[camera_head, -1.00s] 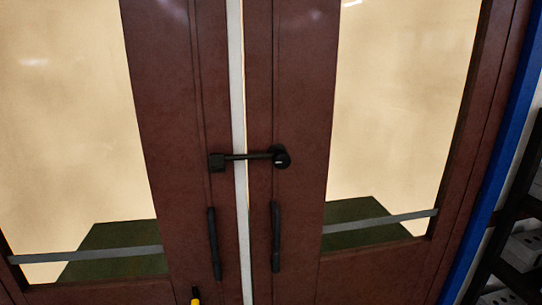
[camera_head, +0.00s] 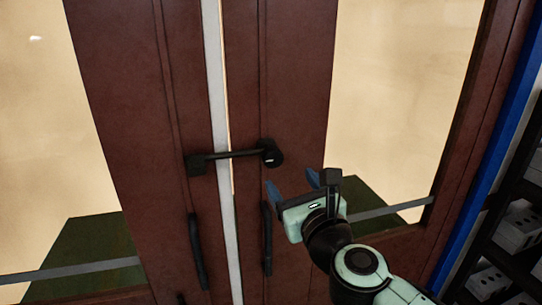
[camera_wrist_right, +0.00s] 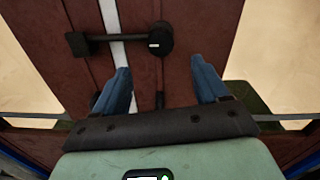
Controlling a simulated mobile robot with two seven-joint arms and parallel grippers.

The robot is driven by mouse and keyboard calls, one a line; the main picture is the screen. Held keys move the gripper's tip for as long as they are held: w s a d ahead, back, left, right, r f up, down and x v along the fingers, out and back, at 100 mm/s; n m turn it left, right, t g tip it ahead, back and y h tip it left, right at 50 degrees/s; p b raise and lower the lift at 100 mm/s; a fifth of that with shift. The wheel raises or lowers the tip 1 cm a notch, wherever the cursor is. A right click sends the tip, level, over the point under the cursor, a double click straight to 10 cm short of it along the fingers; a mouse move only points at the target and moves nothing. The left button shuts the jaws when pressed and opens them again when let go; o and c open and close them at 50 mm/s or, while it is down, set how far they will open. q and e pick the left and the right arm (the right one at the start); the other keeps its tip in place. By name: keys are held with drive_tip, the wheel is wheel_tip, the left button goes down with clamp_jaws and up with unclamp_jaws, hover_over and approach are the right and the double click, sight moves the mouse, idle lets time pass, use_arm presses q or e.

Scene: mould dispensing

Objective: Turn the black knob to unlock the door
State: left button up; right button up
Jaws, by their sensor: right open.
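The black knob (camera_head: 271,153) is a round piece on the right door leaf. A black bar (camera_head: 230,155) runs left from it across the gap to a black block (camera_head: 196,165) on the left leaf. In the right wrist view the knob (camera_wrist_right: 159,38) lies ahead of the fingers, with the bar level. My right gripper (camera_head: 291,182) is open and empty, below and right of the knob, apart from it. In the right wrist view its two blue fingers (camera_wrist_right: 166,82) are spread wide. My left gripper is not in view.
Two black vertical handles, left (camera_head: 197,251) and right (camera_head: 267,238), hang below the bar. The brown doors have tan glass panels (camera_head: 395,90). A blue post (camera_head: 492,150) and a dark shelf (camera_head: 520,215) with grey boxes stand at the right.

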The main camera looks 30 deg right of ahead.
sight(274, 159)
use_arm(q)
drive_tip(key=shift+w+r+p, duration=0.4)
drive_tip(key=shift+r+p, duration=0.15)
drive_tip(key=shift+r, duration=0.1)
use_arm(e)
drive_tip(key=x, duration=1.2)
drive_tip(key=shift+w+f, duration=0.1)
drive_tip(key=shift+w, duration=0.25)
